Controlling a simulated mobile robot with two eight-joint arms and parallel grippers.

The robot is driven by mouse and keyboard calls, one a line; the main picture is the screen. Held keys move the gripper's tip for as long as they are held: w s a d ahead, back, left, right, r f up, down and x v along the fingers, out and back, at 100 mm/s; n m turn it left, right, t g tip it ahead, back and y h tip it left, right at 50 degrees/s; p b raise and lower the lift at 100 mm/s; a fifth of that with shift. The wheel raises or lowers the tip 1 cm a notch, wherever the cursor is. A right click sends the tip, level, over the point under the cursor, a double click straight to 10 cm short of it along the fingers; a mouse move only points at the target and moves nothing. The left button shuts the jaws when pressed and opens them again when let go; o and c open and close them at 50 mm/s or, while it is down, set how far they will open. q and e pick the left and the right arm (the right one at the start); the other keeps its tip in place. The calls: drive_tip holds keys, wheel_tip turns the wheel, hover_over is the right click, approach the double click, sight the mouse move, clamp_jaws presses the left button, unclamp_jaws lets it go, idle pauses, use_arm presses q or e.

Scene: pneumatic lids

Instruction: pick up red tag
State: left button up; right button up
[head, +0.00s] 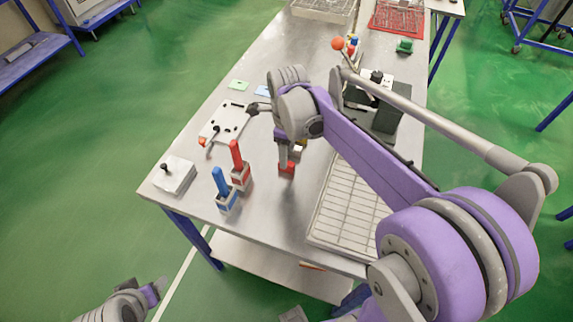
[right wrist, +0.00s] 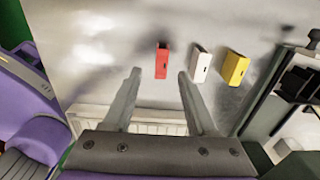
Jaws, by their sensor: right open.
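The red tag (right wrist: 162,61) lies on the metal table, just ahead of and between the fingertips of my right gripper (right wrist: 158,76) in the right wrist view. The right gripper is open and empty, with a finger toward each side of the tag. In the head view, the red tag (head: 287,170) shows right below the right gripper's fingers, partly covered by them. A white tag (right wrist: 200,65) and a yellow tag (right wrist: 235,68) lie to its right in the wrist view. My left gripper (head: 155,289) is at the lower left, away from the table; its jaw state is unclear.
Blue (head: 222,190) and red (head: 238,165) upright handles in blocks stand left of the red tag. A wire rack (head: 345,215) lies to the right. A white plate (head: 228,121) and a dark device (head: 385,118) sit further back. Bare table lies in front of the tag.

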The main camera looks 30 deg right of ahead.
drive_tip(key=shift+w+f, duration=0.2)
drive_tip(key=shift+f, duration=2.55)
clamp_jaws()
